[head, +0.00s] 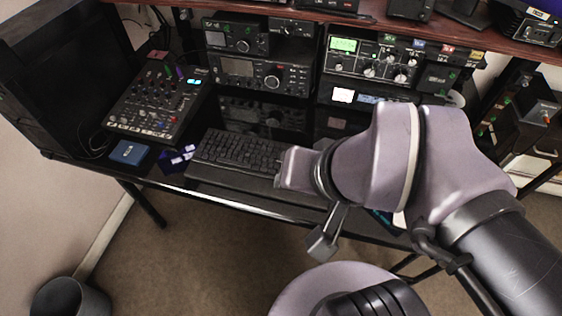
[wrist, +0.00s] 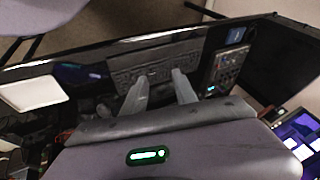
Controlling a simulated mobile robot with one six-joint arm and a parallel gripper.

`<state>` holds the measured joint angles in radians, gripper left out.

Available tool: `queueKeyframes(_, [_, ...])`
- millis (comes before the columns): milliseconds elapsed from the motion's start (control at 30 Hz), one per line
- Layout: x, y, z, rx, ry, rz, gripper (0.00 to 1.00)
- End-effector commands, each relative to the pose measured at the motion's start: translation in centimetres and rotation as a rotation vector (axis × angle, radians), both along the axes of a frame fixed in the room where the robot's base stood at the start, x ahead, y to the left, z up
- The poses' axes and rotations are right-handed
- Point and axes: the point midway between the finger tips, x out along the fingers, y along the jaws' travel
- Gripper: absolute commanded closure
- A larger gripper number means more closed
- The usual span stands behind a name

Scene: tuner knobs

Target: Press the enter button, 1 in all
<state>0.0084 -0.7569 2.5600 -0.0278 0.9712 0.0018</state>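A black keyboard (head: 238,152) lies near the front edge of the desk in the head view. It also shows in the wrist view (wrist: 155,57), beyond my fingertips. I cannot make out a labelled enter key on it, or any other button marked enter. My gripper (wrist: 161,76) shows two grey fingers spread apart with nothing between them. They point toward the keyboard, and I cannot tell how far off they are. In the head view my arm covers the area right of the keyboard, and the fingers cannot be made out clearly.
A mixer with knobs (head: 158,100) stands left of the keyboard, with a blue box (head: 128,152) and a dark blue box (head: 176,158) in front. Stacked radios (head: 262,75) and a lit green-display unit (head: 372,62) stand behind. A bin (head: 70,298) is on the floor.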

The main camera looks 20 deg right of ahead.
Motion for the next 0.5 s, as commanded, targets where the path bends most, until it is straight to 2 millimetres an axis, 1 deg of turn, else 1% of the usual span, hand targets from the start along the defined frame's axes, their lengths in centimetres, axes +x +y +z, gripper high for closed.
queueKeyframes(33, [0.00, 0.00, 0.00, 0.000, 0.000, 0.000, 0.77])
queueKeyframes(133, [0.00, 0.00, 0.00, 0.000, 0.000, 0.000, 0.97])
queueKeyframes(167, [0.00, 0.00, 0.00, 0.000, 0.000, 0.000, 1.00])
queueKeyframes(500, [0.00, 0.00, 0.00, 0.000, 0.000, 0.000, 1.00])
